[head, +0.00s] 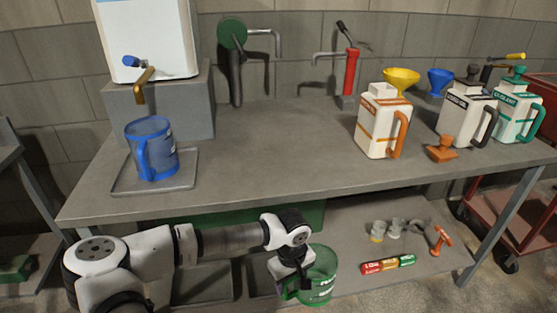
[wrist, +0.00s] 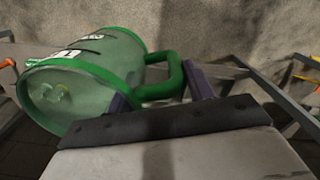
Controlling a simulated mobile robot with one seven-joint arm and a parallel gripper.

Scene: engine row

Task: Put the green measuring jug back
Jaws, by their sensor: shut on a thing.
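The green measuring jug (head: 321,277) is a see-through jug with green rims and a green handle. It is in front of the lower shelf in the head view, below the bench top. My gripper (head: 290,284) is shut on its handle at the jug's left side. In the wrist view the jug (wrist: 85,80) lies across the upper left, with its handle between the fingers of my gripper (wrist: 160,92). Whether the jug touches the shelf cannot be told.
A blue jug (head: 152,150) stands on a grey tray (head: 185,184) under a white tank's tap (head: 145,85). White cans (head: 383,120) and funnels (head: 401,78) stand at the bench's right. The bench (head: 270,150) is clear in the middle. Small tools and a coloured tube (head: 388,265) lie on the lower shelf.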

